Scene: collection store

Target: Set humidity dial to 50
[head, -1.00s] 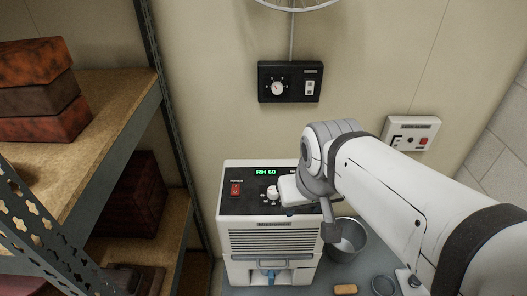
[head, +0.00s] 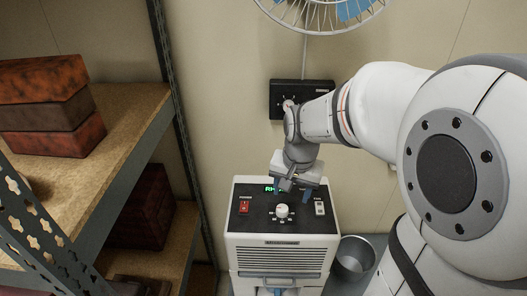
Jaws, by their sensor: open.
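The humidity dial (head: 282,211) is a white knob on the black top panel of a white dehumidifier (head: 282,240), with small marks around it. Behind it, the green display (head: 269,189) shows "RH"; its number is hidden by my gripper. My gripper (head: 290,192) is open above the back of the panel, pointing down, with its fingers apart. In the picture it is just above the dial, and no contact with the knob shows.
A red power switch (head: 244,207) is left of the dial and a pale fan switch (head: 319,208) right. A black wall control box (head: 287,99) and fan (head: 322,8) are above. A metal bucket (head: 354,257) stands right; shelving (head: 137,120) is close on the left.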

